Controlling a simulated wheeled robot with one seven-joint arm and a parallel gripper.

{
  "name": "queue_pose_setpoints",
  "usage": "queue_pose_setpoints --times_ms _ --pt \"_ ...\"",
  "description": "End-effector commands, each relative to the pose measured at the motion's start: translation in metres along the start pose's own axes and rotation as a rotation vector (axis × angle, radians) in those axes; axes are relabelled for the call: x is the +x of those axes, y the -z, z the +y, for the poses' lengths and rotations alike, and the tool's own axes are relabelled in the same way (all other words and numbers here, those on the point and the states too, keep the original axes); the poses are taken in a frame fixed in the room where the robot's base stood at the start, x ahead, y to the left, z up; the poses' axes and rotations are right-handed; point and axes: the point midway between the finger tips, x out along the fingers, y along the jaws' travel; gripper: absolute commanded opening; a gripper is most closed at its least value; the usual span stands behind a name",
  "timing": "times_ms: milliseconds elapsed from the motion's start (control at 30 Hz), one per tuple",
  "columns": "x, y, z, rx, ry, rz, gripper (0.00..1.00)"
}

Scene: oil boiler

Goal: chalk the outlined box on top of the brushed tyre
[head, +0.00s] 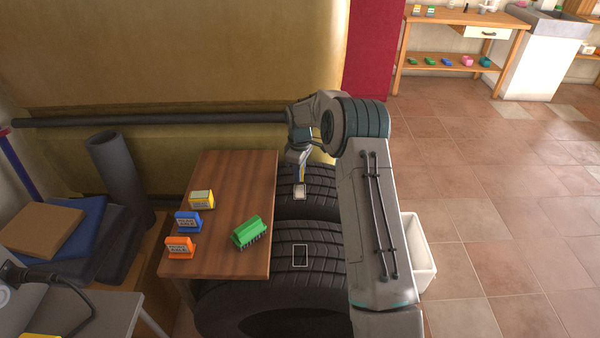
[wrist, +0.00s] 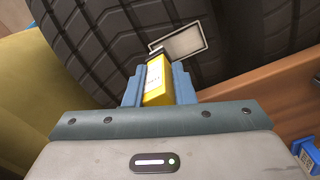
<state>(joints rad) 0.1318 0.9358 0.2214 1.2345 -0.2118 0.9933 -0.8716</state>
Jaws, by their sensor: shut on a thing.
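My gripper (head: 299,180) is shut on a yellow chalk block with a white label, which shows in the wrist view (wrist: 155,82) between the blue-grey fingers (wrist: 157,85). Its dark tip is at the edge of a white-outlined box (wrist: 180,42) on the far tyre (head: 318,185); I cannot tell whether it touches. That box (head: 299,193) looks filled with pale grey. The near tyre (head: 325,275) has another outlined box (head: 300,255), dark inside. I cannot tell which tyre is brushed.
A wooden table (head: 225,175) beside the tyres holds a green brush (head: 250,232) and yellow (head: 201,198), blue (head: 187,221) and orange (head: 180,247) labelled items. A dark pipe (head: 150,122) runs behind. A white bin (head: 418,255) stands right of my arm. The tiled floor further right is clear.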

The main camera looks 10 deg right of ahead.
Motion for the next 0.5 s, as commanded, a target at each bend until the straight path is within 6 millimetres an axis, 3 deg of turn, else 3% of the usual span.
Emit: queue_pose_setpoints --times_ms 500 --pt "0.003 -0.009 -0.022 -0.001 0.001 -0.001 0.0"
